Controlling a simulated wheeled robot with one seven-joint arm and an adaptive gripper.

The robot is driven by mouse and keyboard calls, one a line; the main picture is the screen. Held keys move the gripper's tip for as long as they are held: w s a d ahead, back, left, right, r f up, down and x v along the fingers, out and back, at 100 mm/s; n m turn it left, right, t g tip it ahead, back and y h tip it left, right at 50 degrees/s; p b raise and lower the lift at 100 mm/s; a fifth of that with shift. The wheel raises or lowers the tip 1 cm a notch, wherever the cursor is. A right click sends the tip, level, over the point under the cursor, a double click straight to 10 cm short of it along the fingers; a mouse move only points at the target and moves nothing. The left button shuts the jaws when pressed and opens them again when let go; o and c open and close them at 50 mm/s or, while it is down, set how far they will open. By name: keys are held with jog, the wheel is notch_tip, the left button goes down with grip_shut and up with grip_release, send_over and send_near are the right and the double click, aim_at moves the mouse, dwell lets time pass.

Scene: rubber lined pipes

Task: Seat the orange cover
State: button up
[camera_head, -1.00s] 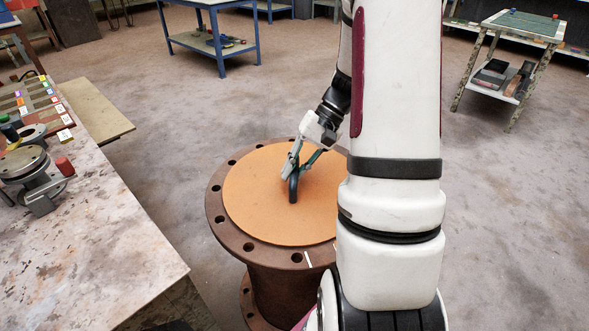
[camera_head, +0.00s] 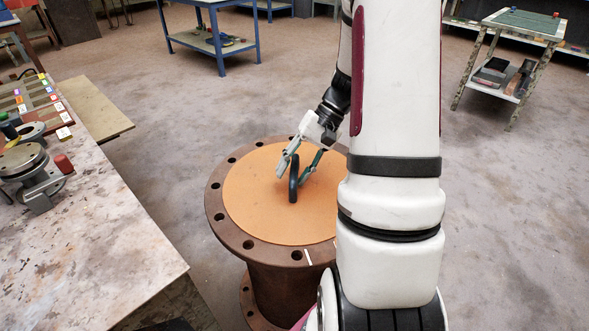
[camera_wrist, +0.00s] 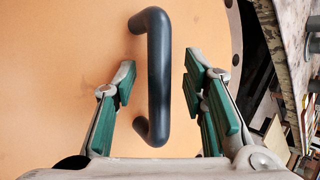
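The orange cover (camera_head: 255,205) is a flat disc lying on the brown flanged pipe (camera_head: 219,228), inside its ring of bolt holes. It looks level, and its right side is hidden behind my arm. A black bar handle (camera_head: 293,178) stands up from the cover; it also shows in the wrist view (camera_wrist: 159,75). My gripper (camera_head: 298,173) is at the handle, with its fingers spread on either side. In the wrist view my gripper (camera_wrist: 157,88) is open, with a gap between the handle and each green finger pad.
A stained workbench (camera_head: 110,235) with metal fittings stands close on the left. A blue table (camera_head: 213,45) is behind, and a small shelved table (camera_head: 510,70) is at the back right. The floor around the pipe is clear.

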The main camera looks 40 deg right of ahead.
jog(key=v, duration=1.2)
jog(key=s+a+r+n+g+h, duration=0.1)
jog(key=s+a+r+n, duration=0.3)
jog(key=a, duration=0.6)
jog(key=s+a+r+g+h, duration=0.2)
jog(key=a+r, duration=0.3)
jog(key=a, duration=0.5)
jog(key=s+a+f+n+t+h, duration=0.1)
jog(key=s+a+n+h, duration=0.1)
jog(key=s+a, duration=0.35)
jog(key=s+a+f+n+t+h, duration=0.1)
jog(key=s+a+n+h, duration=0.1)
jog(key=s, duration=0.7)
notch_tip(320, 180, up, 31)
jog(key=t+p, duration=0.3)
jog(key=p, duration=2.7)
jog(key=shift+d+r+t, duration=0.2)
jog(key=shift+d+t, duration=0.1)
jog(key=shift+d, duration=0.15)
